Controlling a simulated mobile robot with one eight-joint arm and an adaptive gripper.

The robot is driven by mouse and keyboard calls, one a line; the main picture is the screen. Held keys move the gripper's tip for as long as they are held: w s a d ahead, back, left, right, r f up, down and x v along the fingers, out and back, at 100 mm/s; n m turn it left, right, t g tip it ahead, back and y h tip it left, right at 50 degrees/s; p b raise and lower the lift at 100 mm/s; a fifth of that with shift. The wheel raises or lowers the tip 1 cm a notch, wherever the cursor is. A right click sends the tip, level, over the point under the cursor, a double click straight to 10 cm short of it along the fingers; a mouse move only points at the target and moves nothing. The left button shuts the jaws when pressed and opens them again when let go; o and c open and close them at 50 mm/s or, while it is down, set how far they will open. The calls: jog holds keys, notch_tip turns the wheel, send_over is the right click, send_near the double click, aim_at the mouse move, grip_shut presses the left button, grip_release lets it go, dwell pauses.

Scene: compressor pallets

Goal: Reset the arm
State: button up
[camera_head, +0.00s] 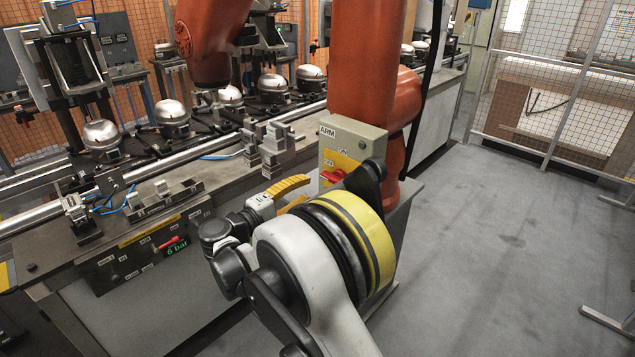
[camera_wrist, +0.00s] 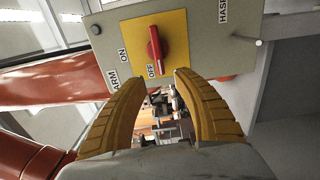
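The grey control box marked ARM (camera_head: 370,138) stands at the foot of the orange robot arm (camera_head: 365,60). Its yellow plate (camera_wrist: 173,27) carries a red rotary switch (camera_wrist: 154,48), which also shows in the head view (camera_head: 334,176). The switch handle lies in line with the OFF label; ON is at a right angle to it. My gripper (camera_head: 308,188) has yellow curved fingers, apart and empty, pointing at the box. In the wrist view my gripper (camera_wrist: 162,75) has its tips just below the switch, with a gap between them. Whether they touch the box cannot be told.
A conveyor bench with several silver compressor domes (camera_head: 172,112) runs behind the box. Metal fixtures (camera_head: 278,145) stand on the bench left of the box. A panel with a red valve and "6 bar" label (camera_head: 175,247) is on its front. Grey floor (camera_head: 500,230) at right is clear, before a mesh fence (camera_head: 560,90).

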jog(key=shift+v, duration=1.3)
